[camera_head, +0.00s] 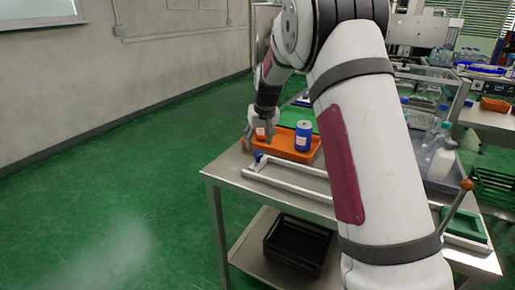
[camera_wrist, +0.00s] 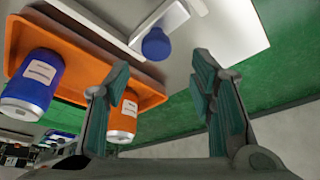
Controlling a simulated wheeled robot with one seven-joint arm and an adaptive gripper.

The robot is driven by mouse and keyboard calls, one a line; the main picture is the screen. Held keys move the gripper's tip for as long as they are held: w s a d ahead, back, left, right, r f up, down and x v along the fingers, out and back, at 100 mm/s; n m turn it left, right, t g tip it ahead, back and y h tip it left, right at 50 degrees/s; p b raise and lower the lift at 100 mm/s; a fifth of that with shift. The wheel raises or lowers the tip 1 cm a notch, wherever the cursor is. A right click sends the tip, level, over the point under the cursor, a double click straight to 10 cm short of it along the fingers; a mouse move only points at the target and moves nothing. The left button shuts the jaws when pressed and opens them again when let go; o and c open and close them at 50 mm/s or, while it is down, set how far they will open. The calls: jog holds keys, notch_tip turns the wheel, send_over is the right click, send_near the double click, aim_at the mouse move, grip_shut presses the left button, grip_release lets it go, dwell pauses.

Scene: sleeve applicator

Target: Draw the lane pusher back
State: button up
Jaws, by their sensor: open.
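The lane pusher seems to be the part with a round blue knob (camera_head: 258,156) at the near left end of a white lane frame (camera_head: 290,187) on the steel table. In the wrist view the blue knob (camera_wrist: 156,45) shows ahead of the fingers, apart from them. My gripper (camera_head: 258,140) is open and empty above the table's left edge, close to the knob. In the wrist view my gripper (camera_wrist: 165,88) has its fingers spread wide, with the knob beyond the gap. The rest of the pusher cannot be made out; my arm hides part of the lane.
An orange tray (camera_head: 284,152) holds a blue can (camera_head: 303,136) and an orange can (camera_wrist: 125,118), which is close beside my left finger in the wrist view. A lever (camera_head: 455,207) stands at right. Green floor left of the table is clear.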

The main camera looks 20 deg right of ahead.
jog(key=v, duration=0.6)
dwell(0.3)
jog(key=s+a+r+p, duration=0.35)
jog(key=s+r, duration=0.45)
jog(key=s, duration=0.3)
jog(key=s+a+r+p, duration=0.2)
jog(key=s+a+r, duration=0.2)
jog(key=s+r, duration=0.55)
jog(key=s+a+p, duration=0.2)
jog(key=s, duration=1.1)
jog(key=s+a+f+n+p, duration=0.1)
jog(key=s+a+p, duration=0.1)
jog(key=s, duration=1.2)
jog(key=shift+s+a+f+y+p, duration=0.2)
jog(key=shift+f+y+p, duration=0.1)
jog(key=shift+p, duration=0.5)
jog(key=shift+d+r, duration=0.1)
